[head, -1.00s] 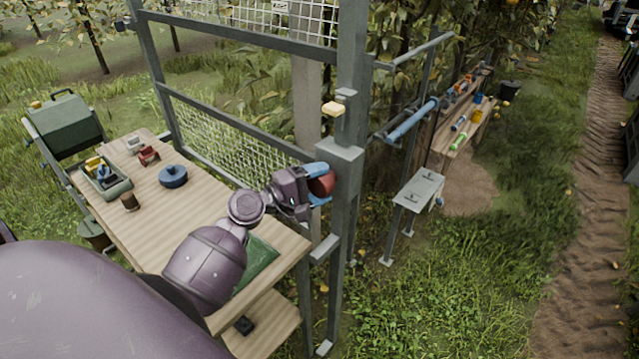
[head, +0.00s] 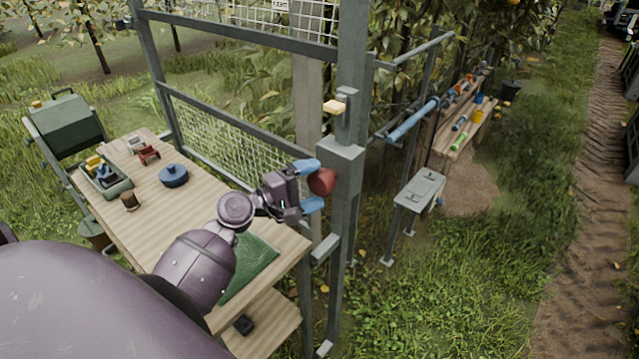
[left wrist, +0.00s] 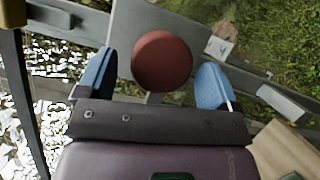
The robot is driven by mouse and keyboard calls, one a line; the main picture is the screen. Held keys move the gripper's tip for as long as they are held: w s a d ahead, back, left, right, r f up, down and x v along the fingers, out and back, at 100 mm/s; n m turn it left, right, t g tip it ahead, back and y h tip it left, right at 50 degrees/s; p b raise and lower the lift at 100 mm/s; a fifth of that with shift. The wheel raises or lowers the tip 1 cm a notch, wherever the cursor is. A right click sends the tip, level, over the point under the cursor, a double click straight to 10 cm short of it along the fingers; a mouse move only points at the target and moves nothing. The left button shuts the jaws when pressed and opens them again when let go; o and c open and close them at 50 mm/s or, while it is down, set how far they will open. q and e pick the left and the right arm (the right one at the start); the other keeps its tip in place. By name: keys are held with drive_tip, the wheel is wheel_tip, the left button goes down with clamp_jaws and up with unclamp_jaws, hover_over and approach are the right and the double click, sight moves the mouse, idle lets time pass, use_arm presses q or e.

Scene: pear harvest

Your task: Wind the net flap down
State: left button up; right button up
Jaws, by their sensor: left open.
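A round dark red knob (head: 322,181) sits on the grey post (head: 343,205) at the table's corner. It shows as a round disc in the left wrist view (left wrist: 161,61). My left gripper (head: 311,187) is open, with its blue fingertips on either side of the knob's near face and a gap to each side in the left wrist view (left wrist: 156,78). It does not grip the knob. A white net (head: 308,22) hangs in the upper frame opening, and a mesh panel (head: 228,138) fills the lower one. I cannot tell which is the flap. My right gripper is not in view.
The wooden table (head: 150,222) carries a blue round object (head: 173,175), a tray of small things (head: 106,181), a brown cup (head: 130,202) and a green cloth (head: 252,262). A grey box (head: 419,188) on legs stands right of the post. Grass lies beyond.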

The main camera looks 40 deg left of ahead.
use_arm(q)
drive_tip(key=b+v, duration=0.2)
drive_tip(key=v, duration=0.6)
drive_tip(key=shift+s, duration=0.35)
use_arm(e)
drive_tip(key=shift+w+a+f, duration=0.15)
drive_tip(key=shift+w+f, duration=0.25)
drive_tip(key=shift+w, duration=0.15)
use_arm(q)
drive_tip(key=shift+a, duration=0.1)
